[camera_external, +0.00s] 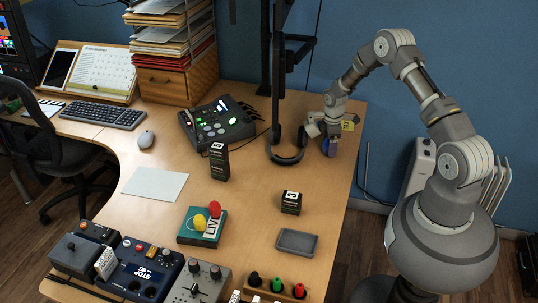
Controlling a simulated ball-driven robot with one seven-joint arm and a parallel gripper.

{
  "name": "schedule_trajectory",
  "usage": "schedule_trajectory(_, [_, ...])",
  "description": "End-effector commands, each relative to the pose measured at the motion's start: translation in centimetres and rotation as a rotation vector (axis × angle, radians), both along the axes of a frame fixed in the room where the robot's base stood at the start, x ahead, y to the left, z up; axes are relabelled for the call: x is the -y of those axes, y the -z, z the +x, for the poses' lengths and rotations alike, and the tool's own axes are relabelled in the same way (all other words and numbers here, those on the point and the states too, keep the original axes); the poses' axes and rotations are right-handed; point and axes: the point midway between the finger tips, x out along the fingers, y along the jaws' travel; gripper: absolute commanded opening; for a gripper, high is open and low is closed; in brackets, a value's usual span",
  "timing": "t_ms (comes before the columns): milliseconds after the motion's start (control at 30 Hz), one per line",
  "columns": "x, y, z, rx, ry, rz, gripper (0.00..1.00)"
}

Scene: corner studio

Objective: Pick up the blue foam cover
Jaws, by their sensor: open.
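The blue foam cover (330,148) is a small, rounded blue thing near the desk's right edge, towards the back. My gripper (328,134) is open and pointing down right at it, from above. The gripper hides the top of the cover. At this size I cannot tell whether the fingers touch it or sit around it.
A dark headphone stand (286,158) is just left of my gripper. A control console (217,121) is further left. Bare desk surrounds the boxes.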

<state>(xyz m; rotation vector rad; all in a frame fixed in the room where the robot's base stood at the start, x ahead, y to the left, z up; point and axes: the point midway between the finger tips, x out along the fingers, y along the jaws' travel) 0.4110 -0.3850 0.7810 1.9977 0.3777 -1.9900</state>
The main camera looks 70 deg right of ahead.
Motion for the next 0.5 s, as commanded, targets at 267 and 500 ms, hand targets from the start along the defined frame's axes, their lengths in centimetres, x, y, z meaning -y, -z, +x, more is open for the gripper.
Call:
schedule_trajectory(267, [0.01, -0.18, 0.02, 0.0, 0.0, -0.001, 0.47])
schedule_trajectory(500, [0.01, -0.19, 0.02, 0.0, 0.0, -0.001, 0.31])
